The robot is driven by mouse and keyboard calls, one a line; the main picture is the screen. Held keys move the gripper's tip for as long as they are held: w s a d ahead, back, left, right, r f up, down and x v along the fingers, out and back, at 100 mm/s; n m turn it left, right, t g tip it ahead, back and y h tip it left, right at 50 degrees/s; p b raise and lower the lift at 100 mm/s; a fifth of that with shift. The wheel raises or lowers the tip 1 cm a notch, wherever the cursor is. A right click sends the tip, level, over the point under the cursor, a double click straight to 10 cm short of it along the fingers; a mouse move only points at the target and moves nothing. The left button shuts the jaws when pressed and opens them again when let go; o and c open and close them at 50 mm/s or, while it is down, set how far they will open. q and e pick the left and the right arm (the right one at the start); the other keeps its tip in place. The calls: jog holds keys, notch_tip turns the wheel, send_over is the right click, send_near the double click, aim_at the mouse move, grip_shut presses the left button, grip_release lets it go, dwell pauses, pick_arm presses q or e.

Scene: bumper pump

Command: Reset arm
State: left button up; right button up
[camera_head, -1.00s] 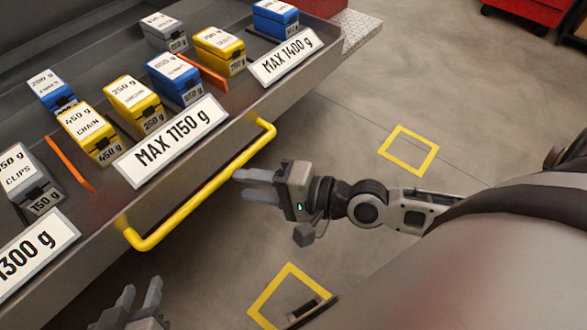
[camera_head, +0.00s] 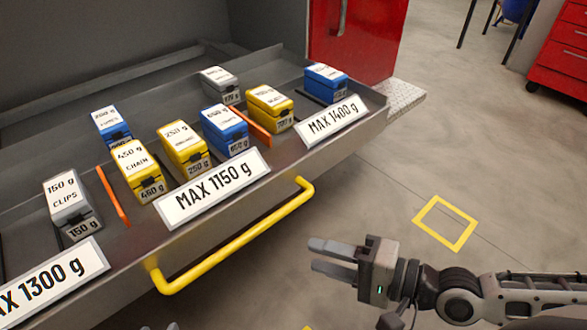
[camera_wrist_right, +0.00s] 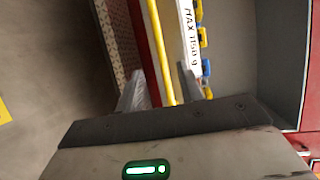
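My right gripper (camera_head: 333,256) is in front of the drawer and to the right of its yellow handle (camera_head: 235,240), apart from it in the head view. Its two fingers are spread with nothing between them. In the right wrist view, the fingers (camera_wrist_right: 160,88) show at both sides, with the handle (camera_wrist_right: 160,50) beyond them. My left gripper (camera_head: 172,327) shows only as a fingertip sliver at the bottom edge; the rest is out of frame.
The open grey drawer (camera_head: 262,167) holds several yellow, blue and grey weight boxes, split by orange dividers (camera_head: 113,197). Its front carries weight-limit signs (camera_head: 212,189). A red cabinet (camera_head: 355,45) stands behind.

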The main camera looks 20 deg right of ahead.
pick_arm(q)
jog(key=r+p, duration=0.1)
jog(key=p, duration=0.3)
jog(key=shift+a+r+p, duration=0.25)
jog(key=shift+r+p, duration=0.15)
pick_arm(e)
notch_tip(320, 180, down, 6)
jog(key=a+n+g+h, duration=0.1)
jog(key=a+n+h, duration=0.1)
jog(key=n+h, duration=0.5)
jog(key=n, duration=0.5)
jog(key=shift+a+f+h, duration=0.2)
jog(key=shift+h, duration=0.1)
pick_arm(q)
jog(key=shift+s+g, duration=0.1)
jog(key=shift+g, duration=0.2)
jog(key=shift+s, duration=0.1)
pick_arm(e)
jog(key=shift+s, duration=0.1)
